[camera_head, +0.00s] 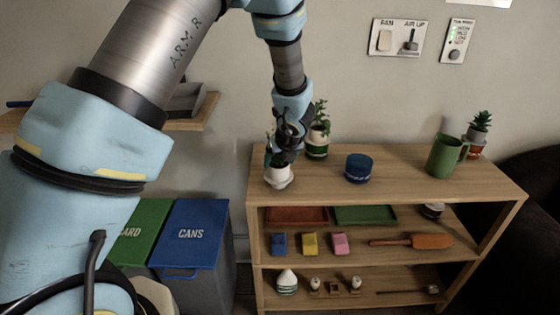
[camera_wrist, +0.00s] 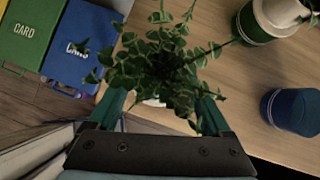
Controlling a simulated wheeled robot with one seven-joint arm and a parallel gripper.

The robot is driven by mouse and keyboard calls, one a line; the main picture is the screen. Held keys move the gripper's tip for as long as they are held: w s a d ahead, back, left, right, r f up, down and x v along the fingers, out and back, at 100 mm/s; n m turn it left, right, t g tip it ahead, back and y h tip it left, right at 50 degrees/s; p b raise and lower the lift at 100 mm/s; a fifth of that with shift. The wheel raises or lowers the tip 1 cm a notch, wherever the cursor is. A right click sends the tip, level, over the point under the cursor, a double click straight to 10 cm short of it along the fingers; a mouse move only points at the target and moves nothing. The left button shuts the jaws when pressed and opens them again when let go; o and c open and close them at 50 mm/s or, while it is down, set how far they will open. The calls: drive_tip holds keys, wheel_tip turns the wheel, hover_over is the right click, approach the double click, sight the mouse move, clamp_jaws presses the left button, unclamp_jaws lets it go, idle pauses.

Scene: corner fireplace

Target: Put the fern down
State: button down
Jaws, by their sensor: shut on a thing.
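The fern, a leafy green plant (camera_wrist: 160,65) in a white pot (camera_head: 279,178), is at the left end of the wooden shelf unit's top (camera_head: 320,184). My gripper (camera_head: 281,158) points down from above and is shut on the fern. In the wrist view the leaves spread between and over the two fingers and hide most of the pot. The pot appears upright and very near the top board. I cannot tell whether its base touches the wood.
Close behind stands another potted plant (camera_head: 317,144) with a green-and-white pot. A blue round container (camera_head: 359,168) is to the right, then a green mug (camera_head: 442,158) and a spiky plant (camera_head: 480,126). Blue (camera_head: 192,234) and green (camera_head: 143,228) bins stand left, below the top's edge.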

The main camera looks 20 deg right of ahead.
unclamp_jaws()
drive_tip(key=shift+f, duration=0.1)
